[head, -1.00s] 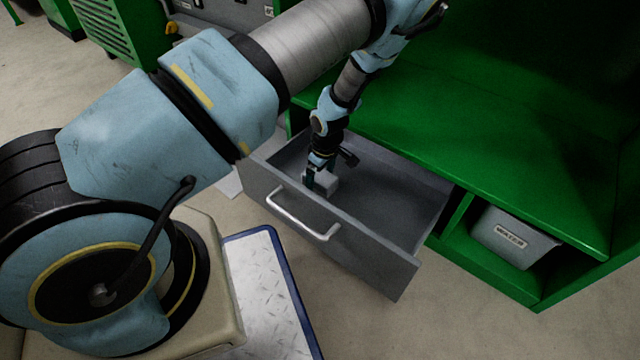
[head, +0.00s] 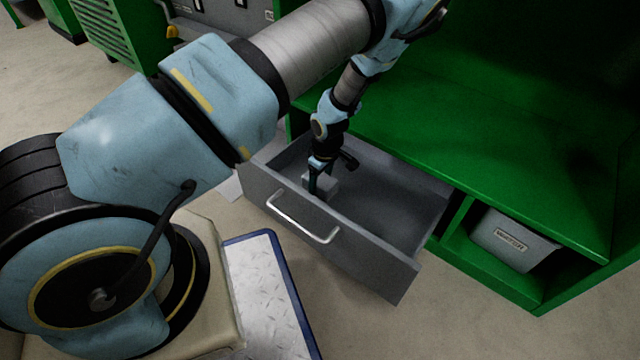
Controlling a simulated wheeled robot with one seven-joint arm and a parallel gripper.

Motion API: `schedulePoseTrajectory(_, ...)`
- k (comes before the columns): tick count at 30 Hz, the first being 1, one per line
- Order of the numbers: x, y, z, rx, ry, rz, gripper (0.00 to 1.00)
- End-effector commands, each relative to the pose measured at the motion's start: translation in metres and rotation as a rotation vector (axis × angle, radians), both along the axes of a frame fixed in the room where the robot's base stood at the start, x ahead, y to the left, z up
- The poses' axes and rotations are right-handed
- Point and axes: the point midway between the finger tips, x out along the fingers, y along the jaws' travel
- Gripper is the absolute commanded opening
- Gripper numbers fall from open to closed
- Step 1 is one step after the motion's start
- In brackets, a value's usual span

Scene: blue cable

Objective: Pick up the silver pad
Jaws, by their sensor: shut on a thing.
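The silver pad (head: 329,186) is a small light grey block inside the open grey drawer (head: 408,222), near its front left corner. My gripper (head: 317,188) reaches down into the drawer and is shut on the pad. The fingers and the drawer's front panel hide part of the pad. I cannot tell whether the pad touches the drawer floor.
The drawer has a silver handle (head: 303,218) on its front and sits under a green workbench (head: 450,150). A grey labelled bin (head: 512,243) stands in the cubby to the right. The rest of the drawer looks empty.

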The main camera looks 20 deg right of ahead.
Motion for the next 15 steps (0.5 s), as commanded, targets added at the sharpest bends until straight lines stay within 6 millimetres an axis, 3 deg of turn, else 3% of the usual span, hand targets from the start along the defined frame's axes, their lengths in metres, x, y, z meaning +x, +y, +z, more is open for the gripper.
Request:
schedulePoseTrajectory(8,0.0,0.0,0.006,-0.001,-0.001,0.001,0.08)
schedulePoseTrajectory(15,0.001,-0.001,0.05,-0.003,-0.001,0.001,0.08)
